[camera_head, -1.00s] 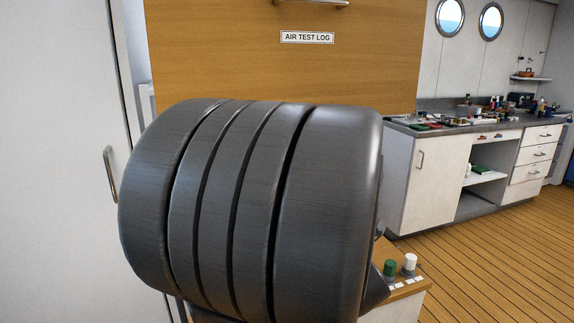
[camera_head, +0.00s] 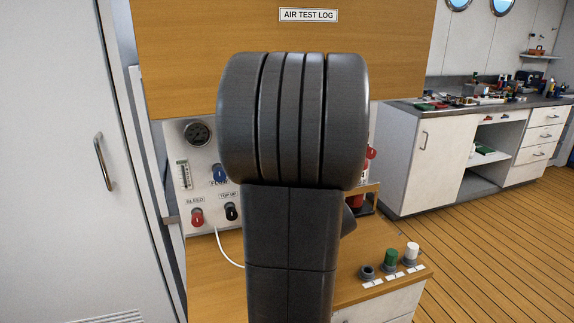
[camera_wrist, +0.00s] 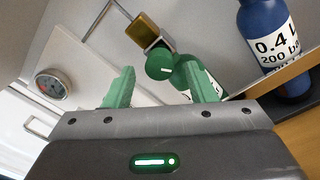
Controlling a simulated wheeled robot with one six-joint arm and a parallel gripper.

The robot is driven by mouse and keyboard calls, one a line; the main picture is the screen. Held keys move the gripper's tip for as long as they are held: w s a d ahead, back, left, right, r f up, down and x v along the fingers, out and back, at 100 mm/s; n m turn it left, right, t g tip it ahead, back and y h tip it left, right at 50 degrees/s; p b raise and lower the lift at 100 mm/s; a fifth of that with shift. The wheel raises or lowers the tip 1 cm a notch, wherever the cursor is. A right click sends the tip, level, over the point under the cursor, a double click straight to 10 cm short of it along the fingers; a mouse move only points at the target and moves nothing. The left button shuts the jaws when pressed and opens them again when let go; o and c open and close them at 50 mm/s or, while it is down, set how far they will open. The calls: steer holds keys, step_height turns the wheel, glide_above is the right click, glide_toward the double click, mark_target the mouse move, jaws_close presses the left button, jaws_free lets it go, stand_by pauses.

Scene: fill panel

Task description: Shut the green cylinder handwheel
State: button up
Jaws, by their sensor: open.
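In the wrist view the green handwheel (camera_wrist: 159,65), a round knob with a white mark, shows between the tips of my gripper (camera_wrist: 158,69). The two green fingers are spread apart with a visible gap on either side of the knob. I cannot tell how far beyond the tips it is. A brass-coloured block (camera_wrist: 143,30) is next to the handwheel. The green cylinder (camera_wrist: 187,75) shows partly behind the right finger, with a white label. In the head view my own arm hides the gripper, handwheel and cylinder.
A blue cylinder (camera_wrist: 262,30) stands right of the gripper in the wrist view. Green (camera_head: 390,257) and white (camera_head: 412,250) capped items stand at the bench's right.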

steer(key=shift+x, duration=1.8)
steer(key=c, duration=1)
steer(key=shift+o, duration=0.2)
